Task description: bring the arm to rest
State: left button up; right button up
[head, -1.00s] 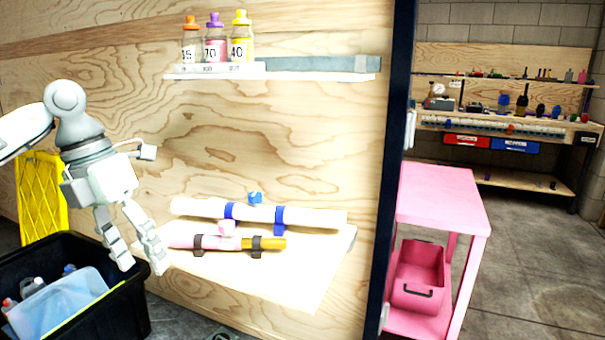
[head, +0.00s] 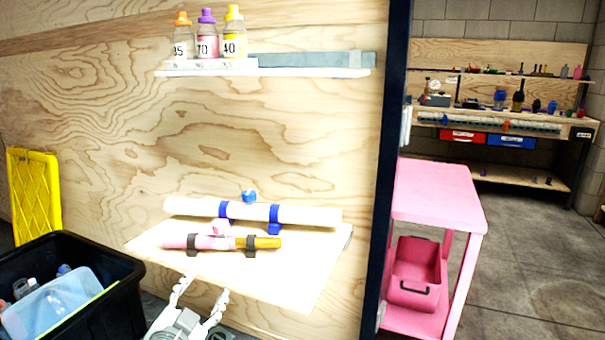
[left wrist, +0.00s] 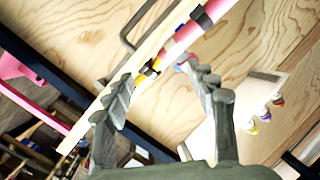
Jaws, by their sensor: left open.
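My left gripper (head: 200,298) is at the bottom of the head view, below the front edge of the lower wooden shelf (head: 300,285). Its two fingers are spread, with nothing between them. In the left wrist view the open fingers (left wrist: 165,95) point up toward the shelf edge and a pink tube (left wrist: 185,38). The rest of the left arm is out of the head view. My right gripper shows in neither view.
On the lower shelf lie a white tube (head: 310,215) and a pink and orange tube (head: 200,242) in clips. Several bottles (head: 207,38) stand on the upper shelf. A black bin (head: 125,300) is at lower left, a pink cart (head: 435,190) at right. Floor beyond the cart is clear.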

pick_arm(q)
jog(key=s+a+f+n+g+y, duration=0.2)
jog(key=s+a+f+g, duration=0.1)
jog(key=s+f, duration=0.4)
jog(key=s+a+f+n+g+y, duration=0.1)
jog(key=s+a+f+n+g, duration=0.2)
jog(key=f, duration=0.7)
jog(key=s+f+g, duration=0.3)
jog(key=s+f, duration=0.2)
jog(key=s, duration=0.4)
jog(key=s+f+n+g, duration=0.1)
jog(key=s+f+g, duration=0.3)
jog(key=s, duration=0.5)
notch_tip(320, 180, down, 2)
jog(key=shift+s+a+f, duration=0.2)
jog(key=shift+s+a, duration=0.2)
jog(key=shift+a, duration=0.05)
